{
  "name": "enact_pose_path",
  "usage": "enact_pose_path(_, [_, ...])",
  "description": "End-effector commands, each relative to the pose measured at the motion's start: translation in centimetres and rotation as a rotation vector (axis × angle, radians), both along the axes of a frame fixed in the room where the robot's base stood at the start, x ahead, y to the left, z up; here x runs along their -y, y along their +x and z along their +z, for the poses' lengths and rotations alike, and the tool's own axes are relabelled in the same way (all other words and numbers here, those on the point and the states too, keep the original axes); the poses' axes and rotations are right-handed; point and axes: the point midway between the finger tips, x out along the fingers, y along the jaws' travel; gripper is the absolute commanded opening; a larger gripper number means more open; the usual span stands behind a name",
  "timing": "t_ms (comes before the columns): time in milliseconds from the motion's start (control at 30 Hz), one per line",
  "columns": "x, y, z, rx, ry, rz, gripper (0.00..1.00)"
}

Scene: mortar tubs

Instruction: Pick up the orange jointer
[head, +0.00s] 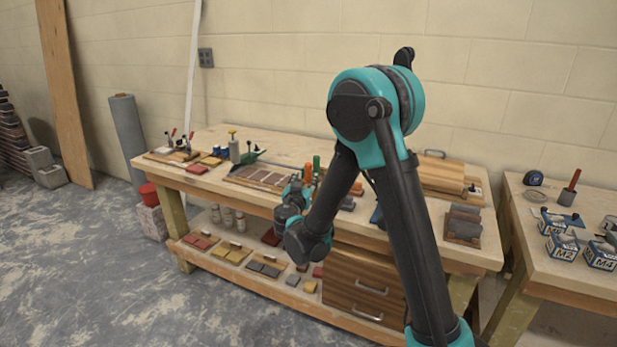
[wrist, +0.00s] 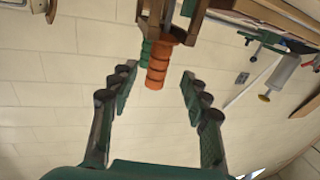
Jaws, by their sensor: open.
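The orange jointer shows as an upright orange handle (head: 308,172) on the workbench in the head view. In the wrist view its ridged orange handle (wrist: 157,68) hangs from the top of the picture, just beyond and between my fingertips. My gripper (wrist: 156,77) is open and empty, one finger on each side of the handle's line, with no contact visible. A green handle (wrist: 145,51) stands close beside the orange one; it also shows in the head view (head: 316,163). The jointer's lower part is hidden. In the head view my arm hides most of my gripper.
The workbench (head: 290,143) also bears a sample board (head: 262,177) left of the handles and stacked wooden boards (head: 440,172) on the right. A wooden holder (wrist: 180,17) is close around the handles. A second table (head: 540,260) stands at right.

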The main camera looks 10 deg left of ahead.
Motion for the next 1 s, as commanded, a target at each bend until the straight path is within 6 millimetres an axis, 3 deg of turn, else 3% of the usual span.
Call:
enact_pose_path(400, [0.7, 4.8, 0.3, 0.0, 0.0, -0.001, 0.47])
enact_pose_path(633, [0.7, 5.0, 0.3, 0.0, 0.0, 0.001, 0.47])
enact_pose_path(1000, [0.7, 5.0, 0.3, 0.0, 0.0, 0.0, 0.03])
